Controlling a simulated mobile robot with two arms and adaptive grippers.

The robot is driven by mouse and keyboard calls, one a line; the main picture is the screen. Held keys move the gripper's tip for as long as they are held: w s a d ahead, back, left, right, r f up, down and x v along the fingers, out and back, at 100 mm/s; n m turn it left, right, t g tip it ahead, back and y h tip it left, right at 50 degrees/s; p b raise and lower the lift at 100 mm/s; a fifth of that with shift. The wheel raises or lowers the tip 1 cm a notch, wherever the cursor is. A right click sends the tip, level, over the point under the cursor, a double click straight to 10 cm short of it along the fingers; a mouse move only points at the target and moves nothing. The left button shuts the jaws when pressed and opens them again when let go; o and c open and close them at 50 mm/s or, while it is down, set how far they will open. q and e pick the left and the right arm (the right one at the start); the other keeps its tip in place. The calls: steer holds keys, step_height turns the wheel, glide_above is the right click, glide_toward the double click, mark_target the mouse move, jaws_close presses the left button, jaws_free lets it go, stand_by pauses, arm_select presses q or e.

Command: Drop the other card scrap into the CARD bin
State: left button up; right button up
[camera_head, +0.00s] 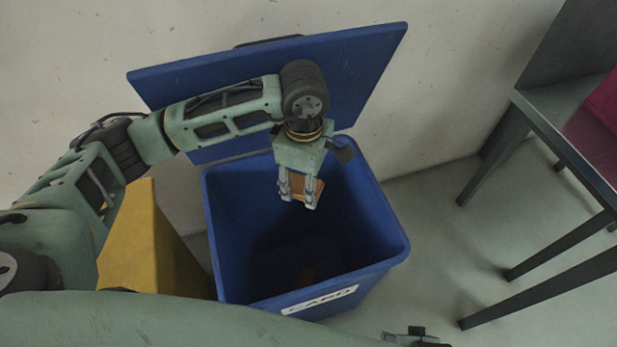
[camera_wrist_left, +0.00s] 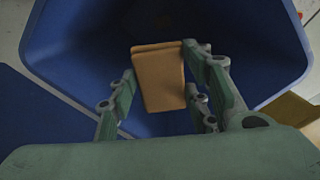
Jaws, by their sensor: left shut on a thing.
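The blue CARD bin (camera_head: 385,262) stands with its lid (camera_head: 365,65) open against the wall. A white label (camera_head: 320,300) reading CARD is on its front. My left gripper (camera_head: 300,200) is over the bin's opening, pointing down, shut on a brown card scrap (camera_head: 305,188). In the left wrist view the scrap (camera_wrist_left: 158,80) sits between the two fingers, with the blue inside of the bin behind it. A small brownish patch (camera_head: 307,274) shows dimly on the dark bin floor; I cannot tell what it is.
A yellow bin (camera_head: 145,240) stands close to the left of the blue bin. A dark-legged table (camera_head: 560,120) with a magenta thing (camera_head: 604,105) on it is at the right. Grey floor (camera_head: 430,220) lies clear between the bin and the table.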

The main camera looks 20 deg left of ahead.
mark_target(305, 188)
arm_select(q)
steer(key=shift+f, duration=0.35)
step_height(305, 188, down, 4)
steer(key=b, duration=0.2)
steer(key=shift+f+b, duration=0.25)
steer(key=shift+b, duration=0.1)
steer(key=shift+f, duration=0.3)
arm_select(e)
steer(key=w+r, duration=0.3)
steer(key=r, duration=0.7)
steer(key=shift+a+r+t, duration=0.15)
steer(key=shift+t, duration=0.25)
steer(key=shift+w, duration=0.1)
arm_select(q)
steer(key=o, duration=1)
